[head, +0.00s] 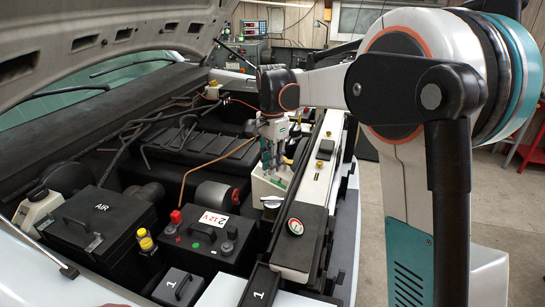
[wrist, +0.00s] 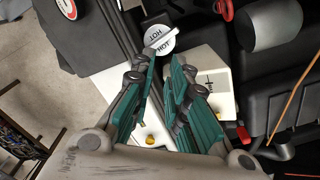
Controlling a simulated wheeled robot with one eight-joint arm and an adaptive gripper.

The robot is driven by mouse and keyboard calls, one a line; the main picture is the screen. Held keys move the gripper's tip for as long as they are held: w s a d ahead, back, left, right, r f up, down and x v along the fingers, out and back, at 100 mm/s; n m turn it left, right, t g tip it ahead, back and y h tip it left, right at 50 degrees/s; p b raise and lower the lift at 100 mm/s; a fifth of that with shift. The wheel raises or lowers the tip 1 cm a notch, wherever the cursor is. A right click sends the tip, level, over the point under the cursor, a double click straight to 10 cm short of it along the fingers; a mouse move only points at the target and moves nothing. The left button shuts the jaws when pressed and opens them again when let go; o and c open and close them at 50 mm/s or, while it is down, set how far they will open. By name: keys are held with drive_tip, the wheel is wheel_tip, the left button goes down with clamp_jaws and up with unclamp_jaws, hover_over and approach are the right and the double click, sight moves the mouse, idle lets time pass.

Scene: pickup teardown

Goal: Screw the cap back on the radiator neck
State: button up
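A pale round cap (wrist: 160,40) with dark lettering including "HOT" and a raised bar shows in the wrist view, beyond my fingertips. A small silvery round part in the head view (head: 271,202), beside the white tank, appears to be the same cap. I cannot tell whether it is seated on a neck, and no bare radiator neck can be made out. My gripper (head: 273,160) points down over the white tank (head: 264,190). In the wrist view (wrist: 162,78) its green-padded fingers are apart with nothing between them. The tank also shows there (wrist: 222,75).
A black battery (head: 205,243) and an AIR box (head: 95,235) lie at the front left. A long pale front panel (head: 318,175) runs beside the tank. An orange-brown cable (head: 205,160) loops left of my gripper. The raised hood (head: 110,35) hangs over the upper left.

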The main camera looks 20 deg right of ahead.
sight(272, 198)
wheel_tip(272, 198, down, 12)
drive_tip(key=n+p, duration=0.5)
drive_tip(key=n, duration=2.3)
drive_tip(key=shift+f, duration=0.2)
drive_tip(key=shift+c, duration=0.6)
clamp_jaws()
